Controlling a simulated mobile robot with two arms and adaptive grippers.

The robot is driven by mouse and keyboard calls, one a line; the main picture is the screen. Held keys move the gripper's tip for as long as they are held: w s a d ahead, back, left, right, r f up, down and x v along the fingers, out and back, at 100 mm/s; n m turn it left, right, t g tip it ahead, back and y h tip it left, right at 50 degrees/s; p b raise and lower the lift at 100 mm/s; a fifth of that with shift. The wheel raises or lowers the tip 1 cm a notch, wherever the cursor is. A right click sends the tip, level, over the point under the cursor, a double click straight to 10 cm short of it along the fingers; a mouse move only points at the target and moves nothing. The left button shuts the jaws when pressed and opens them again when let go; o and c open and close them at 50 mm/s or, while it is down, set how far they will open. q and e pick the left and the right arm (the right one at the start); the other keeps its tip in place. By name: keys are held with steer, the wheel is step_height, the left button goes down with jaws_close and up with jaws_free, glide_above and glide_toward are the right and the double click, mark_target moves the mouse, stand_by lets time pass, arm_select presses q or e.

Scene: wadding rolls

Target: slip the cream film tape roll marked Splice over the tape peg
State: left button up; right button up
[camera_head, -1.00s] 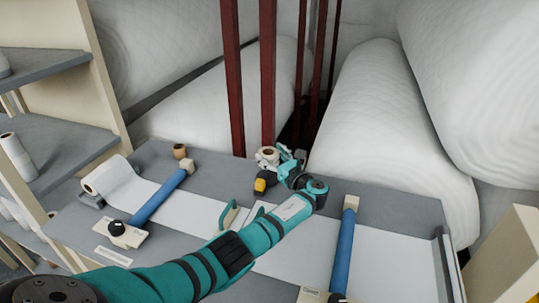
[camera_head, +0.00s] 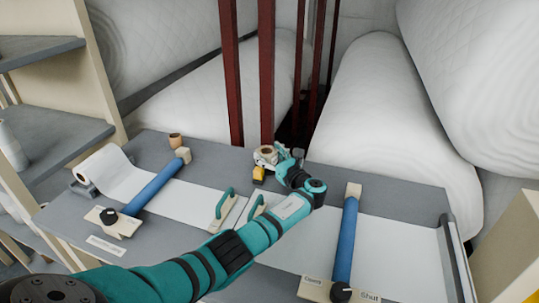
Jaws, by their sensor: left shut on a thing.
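The cream film tape roll (camera_head: 264,153) shows small at the back middle of the table, by the fingers of my left gripper (camera_head: 277,158). My left gripper is shut on it, reaching in from the lower left. Its hole faces up. No marking on it can be read from here. A yellow and dark object (camera_head: 259,173) stands just below the roll in the picture. I cannot make out the tape peg; the roll and gripper may hide it. My right gripper is not in view.
A brown roll (camera_head: 175,141) stands at the back left. Two blue rollers (camera_head: 155,188) (camera_head: 346,240) and green handles (camera_head: 224,203) lie across white sheets on the grey table (camera_head: 205,150). Dark red posts (camera_head: 267,80) and large white wadding rolls (camera_head: 375,110) rise behind.

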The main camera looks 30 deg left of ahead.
arm_select(q)
steer(key=shift+d, duration=0.15)
steer(key=shift+p, duration=0.3)
stand_by(0.5)
steer(key=shift+f, duration=0.2)
steer(key=shift+r, duration=0.15)
stand_by(0.4)
steer(key=shift+r+p, duration=0.65)
steer(key=shift+r, duration=0.05)
stand_by(0.4)
steer(key=shift+f+b, duration=0.65)
steer(key=shift+f, duration=0.2)
stand_by(0.4)
steer(key=shift+r, duration=0.15)
